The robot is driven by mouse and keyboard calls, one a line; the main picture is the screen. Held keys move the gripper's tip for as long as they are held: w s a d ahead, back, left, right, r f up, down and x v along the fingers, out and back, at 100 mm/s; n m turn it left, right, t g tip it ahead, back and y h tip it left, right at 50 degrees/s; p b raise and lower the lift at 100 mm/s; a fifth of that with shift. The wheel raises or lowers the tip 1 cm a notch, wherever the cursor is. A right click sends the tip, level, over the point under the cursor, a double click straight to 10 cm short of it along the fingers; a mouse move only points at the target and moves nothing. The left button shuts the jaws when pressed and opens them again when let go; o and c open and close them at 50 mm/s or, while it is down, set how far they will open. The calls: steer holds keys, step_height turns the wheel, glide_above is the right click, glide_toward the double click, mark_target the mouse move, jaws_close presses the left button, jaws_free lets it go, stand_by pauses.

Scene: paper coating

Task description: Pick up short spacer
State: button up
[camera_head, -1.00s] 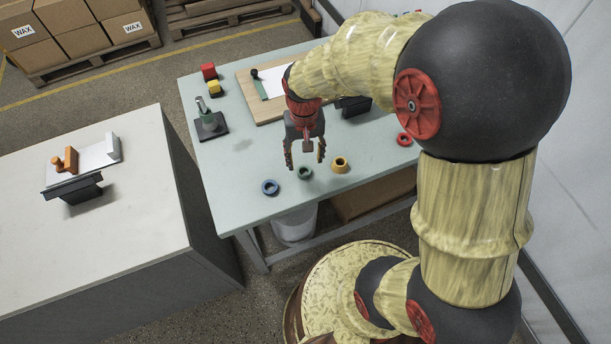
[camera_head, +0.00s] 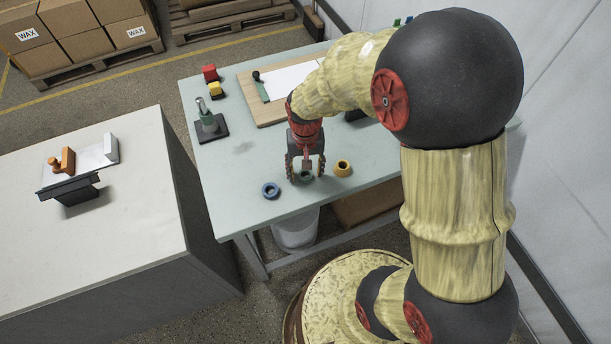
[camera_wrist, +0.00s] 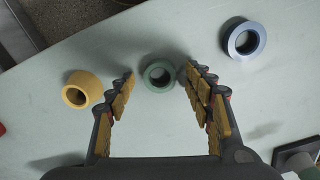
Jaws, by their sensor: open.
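Three ring-shaped spacers stand in a row near the table's front edge: blue (camera_head: 271,195), green (camera_head: 305,179) and yellow (camera_head: 343,172). Which one the task calls short is not certain; the green one looks low and the yellow one taller. My gripper (camera_head: 305,173) is open, low over the green spacer, with a finger on either side. In the wrist view the green spacer (camera_wrist: 159,89) sits between the fingertips (camera_wrist: 158,76), with gaps on both sides. There the yellow spacer (camera_wrist: 93,86) is left and the blue one (camera_wrist: 229,42) upper right, both outside the fingers.
A stand with a grey upright (camera_head: 208,128) and red (camera_head: 210,73) and yellow (camera_head: 215,89) blocks are at the table's left side. A wooden board (camera_head: 264,112) with white paper lies behind my gripper. A second counter (camera_head: 120,220) stands at left. My arm hides the table's right part.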

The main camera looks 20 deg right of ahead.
steer(key=shift+c, duration=0.8)
steer(key=c, duration=1)
steer(key=shift+c, duration=0.2)
steer(key=shift+r, duration=0.1)
